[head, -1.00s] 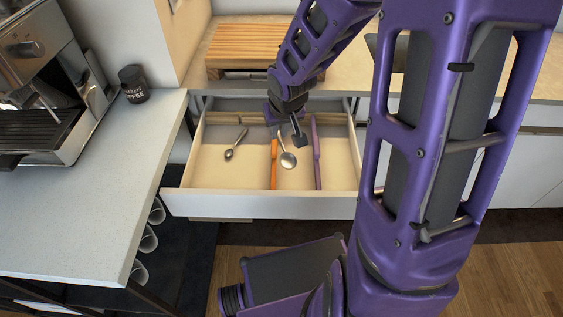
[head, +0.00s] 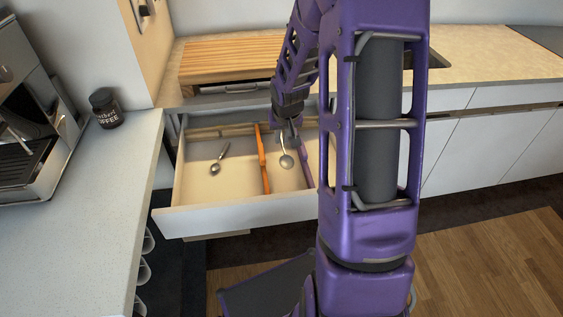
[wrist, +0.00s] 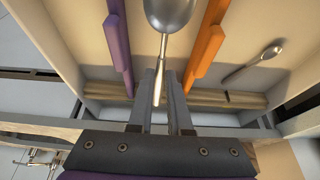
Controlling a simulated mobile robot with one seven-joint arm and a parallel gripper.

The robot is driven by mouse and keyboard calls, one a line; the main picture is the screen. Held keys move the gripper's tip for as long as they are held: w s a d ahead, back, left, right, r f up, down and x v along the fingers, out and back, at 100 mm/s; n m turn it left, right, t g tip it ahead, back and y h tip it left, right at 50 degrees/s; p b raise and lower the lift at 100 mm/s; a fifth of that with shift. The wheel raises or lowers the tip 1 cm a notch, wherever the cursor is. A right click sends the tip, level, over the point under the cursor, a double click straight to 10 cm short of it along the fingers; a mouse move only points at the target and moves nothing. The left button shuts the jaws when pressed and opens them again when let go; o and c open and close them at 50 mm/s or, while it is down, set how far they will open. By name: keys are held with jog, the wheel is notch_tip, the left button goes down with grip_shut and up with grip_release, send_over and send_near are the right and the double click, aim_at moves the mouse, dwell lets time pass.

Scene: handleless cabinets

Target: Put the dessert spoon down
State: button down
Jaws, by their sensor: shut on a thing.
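The dessert spoon (head: 287,161) is a shiny metal spoon, its bowl pointing toward the drawer front. My gripper (head: 290,135) is shut on its handle, over the open drawer (head: 232,222). In the wrist view, the spoon bowl (wrist: 171,12) is at the top and the handle runs down between the fingers of my gripper (wrist: 160,85). Whether the spoon touches the drawer floor, I cannot tell.
A smaller spoon (head: 219,160) lies at the drawer's left, with free floor around it. A wooden board (head: 232,60) is on the counter behind. A dark coffee jar (head: 106,108) stands on the left counter. My arm hides the drawer's right end.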

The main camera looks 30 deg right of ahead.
notch_tip(320, 180, down, 7)
jog(key=shift+a+f+b, duration=0.1)
jog(key=shift+f+b, duration=0.05)
jog(key=shift+b, duration=0.4)
jog(key=shift+f, duration=0.25)
jog(key=c, duration=0.8)
grip_release()
jog(key=shift+r, duration=0.1)
jog(key=shift+c, duration=0.2)
jog(key=shift+r, duration=0.3)
jog(key=p+v, duration=0.2)
jog(key=v, duration=0.9)
jog(key=shift+s+r+p, duration=0.2)
jog(key=shift+r+p, duration=0.1)
jog(key=shift+r, duration=0.05)
